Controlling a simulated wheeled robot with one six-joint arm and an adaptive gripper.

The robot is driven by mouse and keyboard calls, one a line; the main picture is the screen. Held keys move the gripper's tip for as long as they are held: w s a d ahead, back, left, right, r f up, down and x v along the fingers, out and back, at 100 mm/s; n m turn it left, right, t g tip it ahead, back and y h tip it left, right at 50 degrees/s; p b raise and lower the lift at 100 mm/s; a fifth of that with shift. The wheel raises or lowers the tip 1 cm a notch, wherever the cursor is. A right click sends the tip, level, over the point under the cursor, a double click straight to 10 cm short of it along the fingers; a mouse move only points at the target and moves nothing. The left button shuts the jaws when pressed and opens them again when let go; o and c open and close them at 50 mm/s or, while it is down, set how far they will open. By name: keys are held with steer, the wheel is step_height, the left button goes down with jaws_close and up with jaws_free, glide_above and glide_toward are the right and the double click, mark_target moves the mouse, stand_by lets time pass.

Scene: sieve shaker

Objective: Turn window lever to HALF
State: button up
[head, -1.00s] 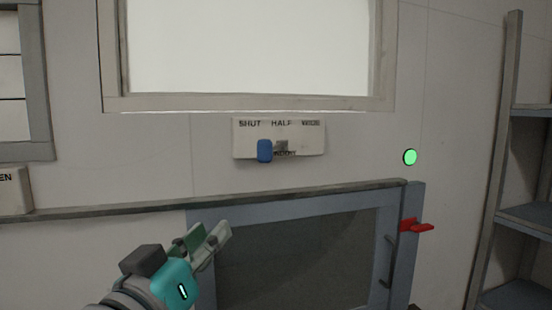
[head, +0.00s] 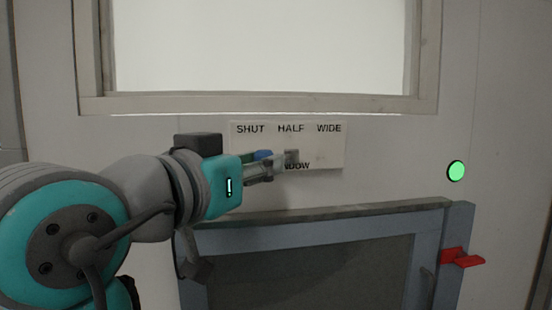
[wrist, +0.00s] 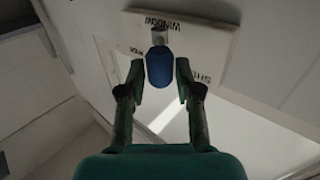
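The window lever has a blue knob (wrist: 160,68), which sits between the two fingers of my gripper (wrist: 160,85) in the wrist view. The fingers stand apart, with a gap on both sides of the knob. In the head view the blue knob (head: 263,155) is partly hidden by my gripper (head: 275,170). The lever's plate (head: 330,150) reads SHUT, HALF and WIDE, with the word below partly covered. The knob lies on the SHUT side, left of the grey pivot (head: 291,157).
The window frame (head: 260,104) is above the plate. Below is a blue-grey framed door (head: 330,215) with a dark panel and a red latch (head: 461,258). A round green light (head: 456,171) is on the wall at right.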

steer(key=shift+x, duration=2.35)
jaws_close()
